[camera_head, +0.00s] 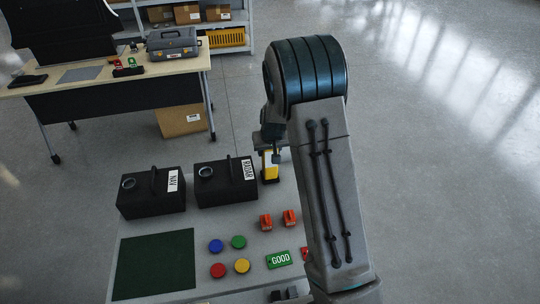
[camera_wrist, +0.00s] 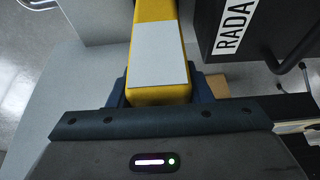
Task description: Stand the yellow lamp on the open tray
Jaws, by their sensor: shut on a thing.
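The yellow lamp (camera_wrist: 158,92), a yellow block with a pale grey panel, stands out in the wrist view between the two blue fingers of my gripper (camera_wrist: 159,90). In the head view the lamp (camera_head: 270,177) is upright near the back edge of the grey table, right of the RADAR box. My gripper (camera_head: 268,145) is shut on its upper part there. Whether the lamp's base touches the table is hard to tell. I cannot pick out an open tray for certain; a flat dark green area (camera_head: 155,265) lies at the table's front left.
The black NAV box (camera_head: 150,195) and black RADAR box (camera_head: 225,185) stand left of the lamp. A workbench (camera_head: 110,85) stands behind. My arm hides the table's right side.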

